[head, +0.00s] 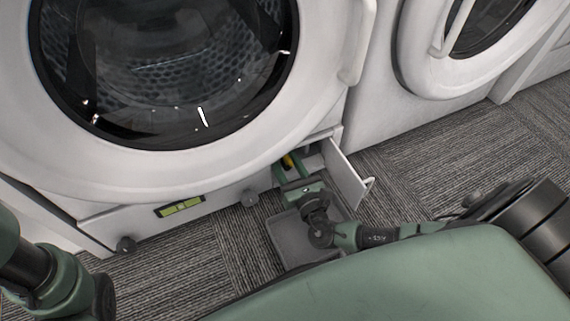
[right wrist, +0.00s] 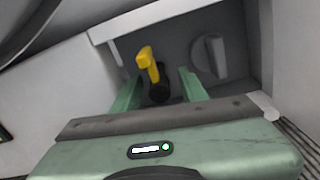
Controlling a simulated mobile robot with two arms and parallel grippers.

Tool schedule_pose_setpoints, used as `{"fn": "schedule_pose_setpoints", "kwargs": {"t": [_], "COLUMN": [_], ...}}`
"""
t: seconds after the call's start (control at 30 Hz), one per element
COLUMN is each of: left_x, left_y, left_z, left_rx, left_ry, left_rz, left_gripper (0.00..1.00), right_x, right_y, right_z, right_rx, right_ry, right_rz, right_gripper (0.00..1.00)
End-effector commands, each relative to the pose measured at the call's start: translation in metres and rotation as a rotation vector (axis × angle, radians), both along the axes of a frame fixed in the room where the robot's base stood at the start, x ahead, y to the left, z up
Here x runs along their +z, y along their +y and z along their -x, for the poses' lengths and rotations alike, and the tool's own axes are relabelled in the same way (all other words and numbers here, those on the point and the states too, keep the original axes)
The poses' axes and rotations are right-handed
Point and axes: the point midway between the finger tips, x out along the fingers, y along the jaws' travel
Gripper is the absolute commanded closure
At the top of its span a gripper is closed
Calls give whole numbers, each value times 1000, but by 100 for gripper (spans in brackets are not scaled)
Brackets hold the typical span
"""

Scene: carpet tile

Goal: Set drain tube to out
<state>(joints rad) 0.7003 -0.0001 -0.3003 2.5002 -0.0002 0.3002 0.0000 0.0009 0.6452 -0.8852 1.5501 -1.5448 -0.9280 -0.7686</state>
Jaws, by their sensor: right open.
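The drain tube is yellow with a dark lower end. In the right wrist view the yellow drain tube (right wrist: 147,60) stands in the opening at the base of the washing machine (head: 190,164). A small part of the yellow tube (head: 288,160) shows in the head view. My right gripper (right wrist: 158,78) is open at the opening, with a green finger on each side of the tube's lower part. I cannot tell whether either finger touches it. In the head view the right gripper (head: 290,170) hides most of the opening. My left arm shows at the lower left, but its gripper is out of view.
A round grey knob (right wrist: 210,57) sits right of the tube inside the opening. The compartment's flap (head: 345,174) stands open at the right. A grey tray (head: 286,241) lies on the carpet below my right gripper. A second machine (head: 385,110) stands at the right.

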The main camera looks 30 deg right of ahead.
Motion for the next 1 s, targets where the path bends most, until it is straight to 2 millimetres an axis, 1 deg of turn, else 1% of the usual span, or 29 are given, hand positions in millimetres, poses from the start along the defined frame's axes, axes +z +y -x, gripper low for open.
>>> {"fn": "schedule_pose_setpoints", "kwargs": {"t": [0.23, 0.27, 0.3, 0.37, 0.4, 0.43, 1.0], "left_x": [0, 0, 0, 0, 0, 0, 0], "left_y": [0, 0, 0, 0, 0, 0, 0], "left_z": [0, 0, 0, 0, 0, 0, 0], "left_rx": [0, 0, 0, 0, 0, 0, 0], "left_ry": [-1, -1, -1, -1, -1, -1, 0], "left_rz": [-1, -1, -1, -1, -1, -1, -1], "left_gripper": [75, 75, 75, 75, 75, 75, 75], "right_x": [1, 1, 1, 1, 0, 0, 0], "right_y": [0, 0, 0, 0, 0, 0, -1], "right_z": [-2, -2, -2, -1, -1, -1, -1], "right_rx": [0, 0, 0, 0, 0, 0, -1], "right_ry": [0, 0, 0, 0, 0, 0, 1], "right_rz": [0, 0, 0, 0, 0, 0, 0], "right_gripper": [57, 60, 71, 87, 98, 100, 100]}}
